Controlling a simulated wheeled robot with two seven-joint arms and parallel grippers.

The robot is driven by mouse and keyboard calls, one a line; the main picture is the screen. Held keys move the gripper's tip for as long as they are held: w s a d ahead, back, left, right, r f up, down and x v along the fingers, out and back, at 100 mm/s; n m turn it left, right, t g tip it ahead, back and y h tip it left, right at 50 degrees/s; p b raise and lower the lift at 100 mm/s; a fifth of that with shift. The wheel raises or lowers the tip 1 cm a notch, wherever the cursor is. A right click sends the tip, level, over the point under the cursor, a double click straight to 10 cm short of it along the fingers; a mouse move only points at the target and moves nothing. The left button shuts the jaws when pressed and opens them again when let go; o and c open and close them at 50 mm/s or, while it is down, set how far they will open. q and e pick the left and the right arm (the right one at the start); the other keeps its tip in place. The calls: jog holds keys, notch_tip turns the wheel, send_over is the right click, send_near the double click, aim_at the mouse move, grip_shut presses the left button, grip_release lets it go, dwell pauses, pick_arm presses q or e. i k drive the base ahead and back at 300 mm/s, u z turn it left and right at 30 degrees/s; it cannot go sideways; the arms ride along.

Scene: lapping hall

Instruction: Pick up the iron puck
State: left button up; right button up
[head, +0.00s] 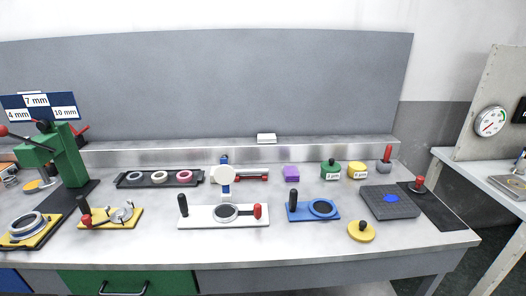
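Two dark grey pucks with upright red handles could be the iron puck, and I cannot tell which it is. One puck (385,167) stands at the back right of the bench. The other puck (419,188) stands on a black mat (447,212) near the right end. A yellow disc with a dark knob (361,232) lies near the front edge; its material cannot be told. Neither of my grippers is in view.
A dark grooved plate (390,209) with a blue patch lies left of the mat. Green (330,170) and yellow (357,171) lidded pots stand behind it. Blue (312,212) and white (224,223) fixtures fill the middle. A green press (66,160) stands left.

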aim_at(416, 188)
jog(key=z, duration=1.35)
